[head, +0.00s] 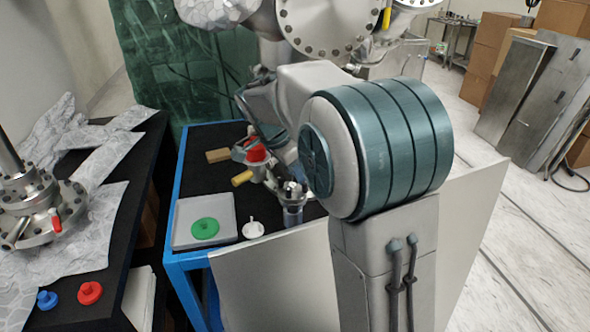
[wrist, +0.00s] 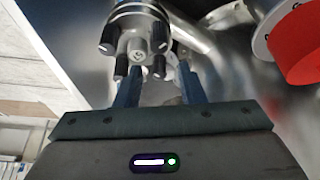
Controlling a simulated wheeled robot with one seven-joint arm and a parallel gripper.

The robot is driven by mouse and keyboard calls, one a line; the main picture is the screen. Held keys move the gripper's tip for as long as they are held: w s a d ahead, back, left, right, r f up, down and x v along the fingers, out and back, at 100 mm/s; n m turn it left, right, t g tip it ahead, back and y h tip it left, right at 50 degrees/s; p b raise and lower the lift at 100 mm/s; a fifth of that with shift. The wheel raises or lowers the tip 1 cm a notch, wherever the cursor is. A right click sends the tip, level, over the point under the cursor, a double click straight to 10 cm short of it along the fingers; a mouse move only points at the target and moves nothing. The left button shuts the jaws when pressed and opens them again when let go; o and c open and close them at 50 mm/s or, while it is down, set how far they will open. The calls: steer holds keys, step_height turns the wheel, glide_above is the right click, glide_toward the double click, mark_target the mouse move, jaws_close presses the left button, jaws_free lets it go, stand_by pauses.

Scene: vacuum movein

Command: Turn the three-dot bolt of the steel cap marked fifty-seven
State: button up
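In the head view a steel piece with dark knobs (head: 292,194) stands upright on the table, partly behind my arm. Its number and the bolt dots are too small to read. My gripper is mostly hidden there by my arm.
The blue-framed table (head: 178,215) holds a grey tray (head: 222,236) with a green disc (head: 205,228), a white piece (head: 253,229), a wooden block (head: 218,155) and red-handled fittings (head: 257,153). A red part (wrist: 298,45) is at the right of the wrist view. A pale panel stands in front.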

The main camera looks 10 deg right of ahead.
steer(key=shift+r, duration=0.1)
steer(key=v, duration=0.7)
steer(key=shift+a+r+p, duration=0.1)
steer(key=shift+r+p, duration=0.05)
steer(key=shift+p, duration=0.25)
steer(key=shift+s, duration=0.1)
